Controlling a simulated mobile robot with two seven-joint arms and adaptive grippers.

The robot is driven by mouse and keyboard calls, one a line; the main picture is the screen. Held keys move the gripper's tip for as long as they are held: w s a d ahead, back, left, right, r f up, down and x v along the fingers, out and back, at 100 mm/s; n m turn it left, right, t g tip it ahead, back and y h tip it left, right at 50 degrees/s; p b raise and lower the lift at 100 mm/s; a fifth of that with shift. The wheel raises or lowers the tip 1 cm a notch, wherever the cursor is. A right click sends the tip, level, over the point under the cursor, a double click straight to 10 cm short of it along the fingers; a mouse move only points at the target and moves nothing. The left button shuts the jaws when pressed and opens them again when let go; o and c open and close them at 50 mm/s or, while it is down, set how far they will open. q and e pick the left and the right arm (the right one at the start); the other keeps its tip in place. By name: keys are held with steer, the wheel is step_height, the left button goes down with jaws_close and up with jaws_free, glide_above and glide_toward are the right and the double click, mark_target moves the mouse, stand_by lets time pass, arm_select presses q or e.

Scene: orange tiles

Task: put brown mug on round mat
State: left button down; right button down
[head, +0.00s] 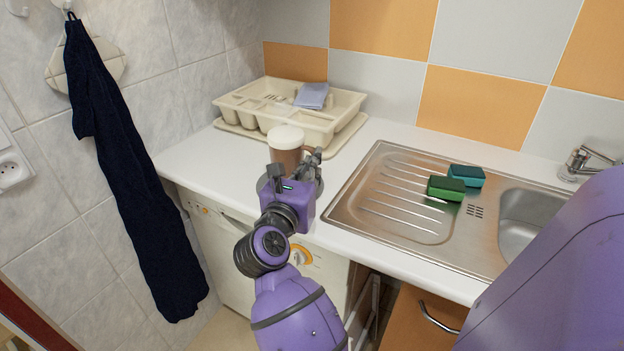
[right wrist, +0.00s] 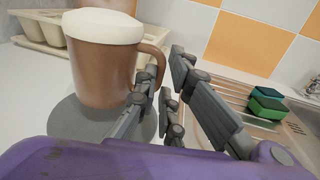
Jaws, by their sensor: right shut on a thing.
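The brown mug (head: 286,147) with a pale foamy top is upright at the front left of the white counter. My right gripper (head: 291,168) is shut on it at the handle side; the handle (right wrist: 157,62) shows by the fingers in the right wrist view. The grey round mat (right wrist: 72,122) lies beneath the mug, which overlaps it in that view. I cannot tell whether the mug's base touches the mat. In the head view my gripper hides most of the mat (head: 263,184). My left gripper is not in view.
A cream cutlery tray (head: 245,110) with a blue-grey cloth (head: 312,95) stands behind the mug. A steel sink (head: 390,205) with a green sponge (head: 446,188) and a teal sponge (head: 467,175) is to the right. The counter's front edge is close to the gripper.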

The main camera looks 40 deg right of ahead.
steer(key=f, duration=0.2)
steer(key=shift+w+d+f, duration=0.1)
steer(key=shift+d+f, duration=0.2)
steer(key=shift+f, duration=0.4)
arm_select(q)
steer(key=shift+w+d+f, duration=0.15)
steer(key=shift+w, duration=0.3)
arm_select(e)
steer(key=shift+f, duration=0.1)
steer(key=shift+f+b, duration=0.3)
steer(key=shift+b, duration=0.15)
steer(key=c, duration=1.9)
jaws_free()
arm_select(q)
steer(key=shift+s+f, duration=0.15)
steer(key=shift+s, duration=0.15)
arm_select(e)
steer(key=shift+o, duration=0.2)
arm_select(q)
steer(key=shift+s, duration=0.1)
